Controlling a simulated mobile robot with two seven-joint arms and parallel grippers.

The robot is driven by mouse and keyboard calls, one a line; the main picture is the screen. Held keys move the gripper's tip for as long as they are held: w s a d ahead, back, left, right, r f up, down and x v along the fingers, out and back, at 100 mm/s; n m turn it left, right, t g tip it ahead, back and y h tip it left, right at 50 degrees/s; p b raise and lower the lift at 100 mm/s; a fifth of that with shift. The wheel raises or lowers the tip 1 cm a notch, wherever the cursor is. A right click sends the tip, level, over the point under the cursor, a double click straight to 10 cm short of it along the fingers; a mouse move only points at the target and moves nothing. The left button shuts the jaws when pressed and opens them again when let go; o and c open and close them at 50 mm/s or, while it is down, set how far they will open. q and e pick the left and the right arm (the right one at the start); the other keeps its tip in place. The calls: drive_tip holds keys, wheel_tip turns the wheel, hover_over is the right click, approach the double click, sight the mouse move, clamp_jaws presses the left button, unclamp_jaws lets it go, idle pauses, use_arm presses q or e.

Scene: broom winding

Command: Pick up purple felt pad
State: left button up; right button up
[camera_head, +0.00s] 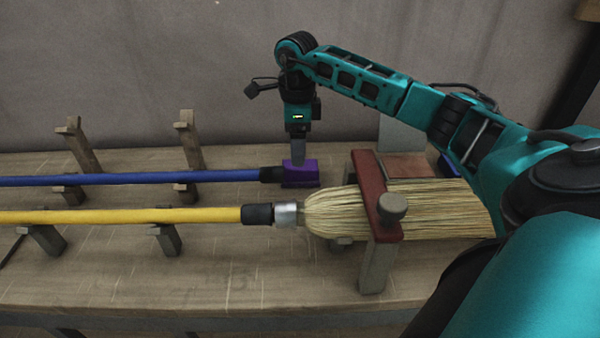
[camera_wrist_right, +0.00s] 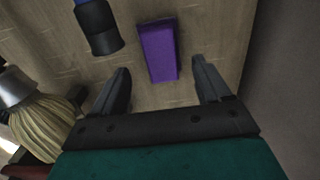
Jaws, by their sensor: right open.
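The purple felt pad (camera_head: 300,178) is a small block on the wooden table, just right of the black end of the blue handle. It also shows in the right wrist view (camera_wrist_right: 158,50), lying ahead of and between the fingers. My right gripper (camera_head: 297,158) is above the pad, pointing down. In the right wrist view its fingers (camera_wrist_right: 163,80) are spread apart with nothing between their tips. My left gripper is not in view.
A blue handle (camera_head: 150,179) and a yellow handle (camera_head: 130,216) lie on wooden supports to the left. The straw broom head (camera_head: 455,205) passes under a red clamp bar (camera_head: 364,172) at the right. Table is bare (camera_head: 220,265) in front.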

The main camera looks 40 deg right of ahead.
drive_tip(key=f, duration=0.5)
drive_tip(key=shift+s+d, duration=0.15)
drive_tip(key=shift+d, duration=0.1)
drive_tip(key=shift+c, duration=0.2)
drive_tip(key=c, duration=1.1)
drive_tip(key=shift+r, duration=0.1)
wheel_tip(320, 180, up, 20)
drive_tip(key=p, duration=0.2)
drive_tip(key=shift+p, duration=0.3)
drive_tip(key=o, duration=0.5)
drive_tip(key=c, duration=0.4)
